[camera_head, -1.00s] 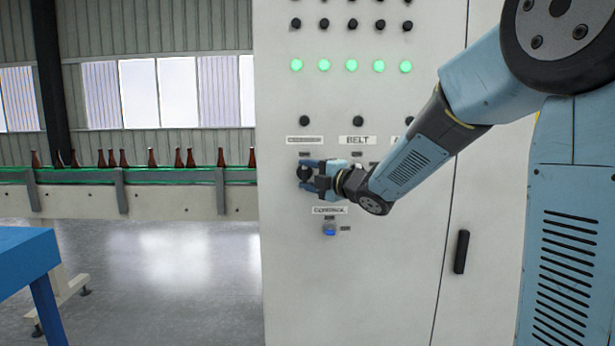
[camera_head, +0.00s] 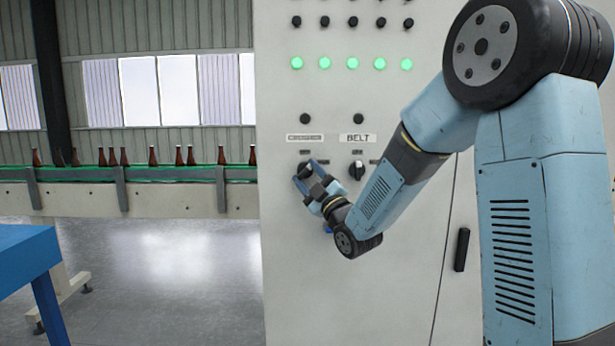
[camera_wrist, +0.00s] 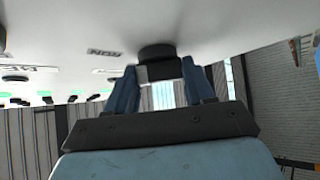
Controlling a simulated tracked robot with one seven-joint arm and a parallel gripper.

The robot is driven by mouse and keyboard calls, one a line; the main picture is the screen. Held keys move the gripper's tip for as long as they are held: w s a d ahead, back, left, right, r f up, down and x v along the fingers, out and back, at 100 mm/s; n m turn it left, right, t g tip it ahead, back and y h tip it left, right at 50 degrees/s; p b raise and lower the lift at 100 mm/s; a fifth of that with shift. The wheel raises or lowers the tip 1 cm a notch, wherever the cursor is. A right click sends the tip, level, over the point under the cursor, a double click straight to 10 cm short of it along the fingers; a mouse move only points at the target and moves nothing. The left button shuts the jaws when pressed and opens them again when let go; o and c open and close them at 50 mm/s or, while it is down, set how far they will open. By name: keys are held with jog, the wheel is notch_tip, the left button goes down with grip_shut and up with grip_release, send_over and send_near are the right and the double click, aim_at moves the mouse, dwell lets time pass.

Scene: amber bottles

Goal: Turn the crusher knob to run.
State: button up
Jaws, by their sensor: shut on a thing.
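A small plate reading RUN (camera_wrist: 104,52) lies left of the knob in the wrist view. The knob's exact pointing direction is hard to tell.
The BELT knob (camera_head: 357,170) is close to the right of my gripper. A blue knob (camera_head: 327,228) below is mostly hidden by my wrist. Green lamps (camera_head: 352,63) glow above on the cabinet (camera_head: 385,290). A conveyor (camera_head: 160,172) with amber bottles runs at left, beyond a blue table (camera_head: 25,255).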

jog(key=shift+a+f+m+t+h, duration=0.1)
jog(key=shift+f+m+t+h, duration=0.1)
jog(key=shift+m+t+h, duration=0.8)
jog(key=shift+a+f+m+t+h, duration=0.25)
jog(key=shift+m+t, duration=0.35)
jog(key=shift+m, duration=0.8)
jog(key=shift+d+r+m+h, duration=0.15)
jog(key=shift+m+h, duration=0.1)
jog(key=shift+m, duration=0.15)
jog(key=o, duration=1)
jog(key=shift+r, duration=0.1)
jog(key=shift+o, duration=0.2)
